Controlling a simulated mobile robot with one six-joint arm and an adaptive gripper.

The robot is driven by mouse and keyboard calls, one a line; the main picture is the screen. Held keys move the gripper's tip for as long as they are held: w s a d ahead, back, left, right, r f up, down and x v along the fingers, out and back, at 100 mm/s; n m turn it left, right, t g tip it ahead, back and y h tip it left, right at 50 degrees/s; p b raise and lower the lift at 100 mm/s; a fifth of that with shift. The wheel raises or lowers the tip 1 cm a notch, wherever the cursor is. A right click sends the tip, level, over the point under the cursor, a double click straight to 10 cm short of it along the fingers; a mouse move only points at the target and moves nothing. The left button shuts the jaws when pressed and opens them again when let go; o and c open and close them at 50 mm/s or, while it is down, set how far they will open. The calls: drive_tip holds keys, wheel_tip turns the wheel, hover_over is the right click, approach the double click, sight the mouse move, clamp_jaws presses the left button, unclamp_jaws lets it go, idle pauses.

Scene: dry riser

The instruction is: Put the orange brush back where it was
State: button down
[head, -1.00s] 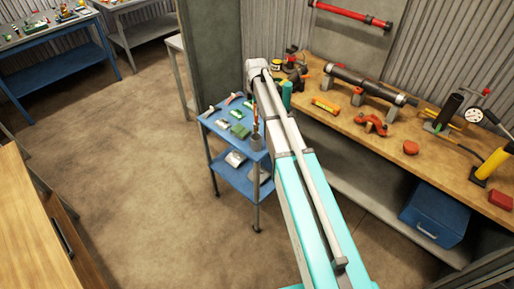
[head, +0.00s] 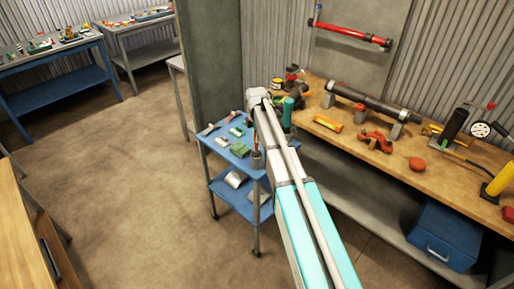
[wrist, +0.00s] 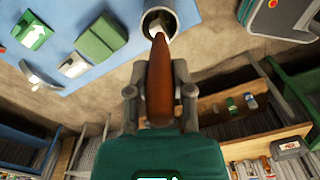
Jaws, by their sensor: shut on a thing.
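The orange-brown brush (wrist: 160,78) is upright in the grip of my gripper (wrist: 158,95), which is shut on its handle. Its pale far end overlaps the mouth of a grey cup (wrist: 178,10); I cannot tell how deep it reaches. In the head view the brush (head: 257,142) shows as a thin orange strip just above the cup (head: 257,161), at the right side of the blue trolley top (head: 222,153). My gripper is mostly hidden there behind my arm.
Green and white items (head: 238,148) lie on the trolley left of the cup. The wooden workbench (head: 455,178) to the right carries a dark pipe (head: 365,103), red clamp (head: 375,141) and gauge (head: 480,129). A grey pillar (head: 208,70) stands behind the trolley. Floor on the left is free.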

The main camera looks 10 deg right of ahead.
sight(256, 150)
drive_tip(key=shift+f, duration=0.1)
idle(0.3)
drive_tip(key=shift+f+b, duration=1.85)
drive_tip(key=shift+b, duration=0.05)
drive_tip(key=shift+f, duration=0.15)
drive_tip(key=c, duration=0.5)
unclamp_jaws()
wheel_tip(256, 150, up, 12)
drive_tip(key=p, duration=1.2)
drive_tip(key=shift+r, duration=0.2)
